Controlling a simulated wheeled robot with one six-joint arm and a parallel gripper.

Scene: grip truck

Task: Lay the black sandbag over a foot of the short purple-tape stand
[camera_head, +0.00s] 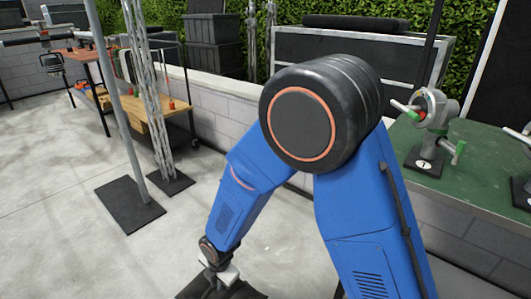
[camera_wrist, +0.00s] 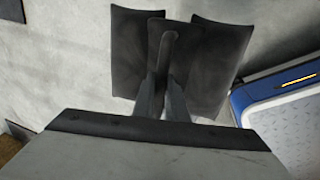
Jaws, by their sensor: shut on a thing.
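The black sandbag (camera_wrist: 215,60) hangs under my gripper, with its two dark lobes and a strap between them showing in the wrist view. My gripper (camera_wrist: 165,88) is shut on the strap. In the head view my gripper (camera_head: 214,275) points down at the bottom edge, and only the top of the sandbag (camera_head: 245,292) shows there, the rest being cut off. Pale floor lies around the bag in the wrist view; its height above the floor is hard to tell. I see no stand with purple tape in either view.
A grey pole on a black base plate (camera_head: 130,204) and a lattice truss (camera_head: 150,90) stand to the left on open concrete floor (camera_head: 60,230). A wooden workbench (camera_head: 150,115) is behind them. A green table (camera_head: 480,160) with clamps is at right. A low block wall (camera_head: 215,120) runs behind.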

